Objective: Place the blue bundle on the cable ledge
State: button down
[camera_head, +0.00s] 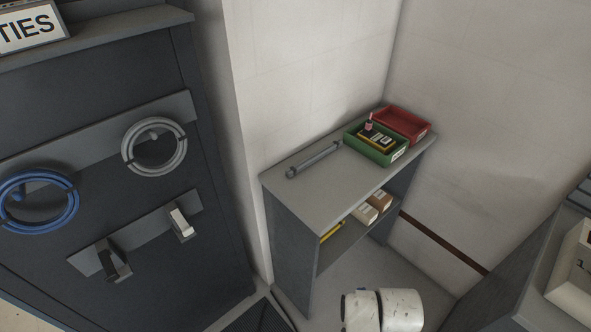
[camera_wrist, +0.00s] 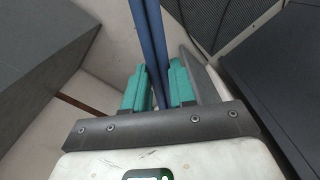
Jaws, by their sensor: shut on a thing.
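My gripper (camera_wrist: 160,86) has teal fingers and is shut on the blue bundle (camera_wrist: 150,32). Two dark blue strands run side by side from between the fingers up past the top of the wrist view; the rest of the bundle is out of frame. In the head view, neither gripper nor held bundle shows. A blue cable coil (camera_head: 73,207) hangs on the dark rack at the left. I cannot tell which surface is the cable ledge.
A grey cable coil (camera_head: 183,152) hangs beside the blue one. A grey shelf unit (camera_head: 300,187) in the corner holds a green tray (camera_head: 377,157), a red tray (camera_head: 424,134) and a grey tube (camera_head: 314,160). Small boxes (camera_head: 364,214) lie below. Dark cabinets stand at the right.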

jog(key=shift+a, duration=0.25)
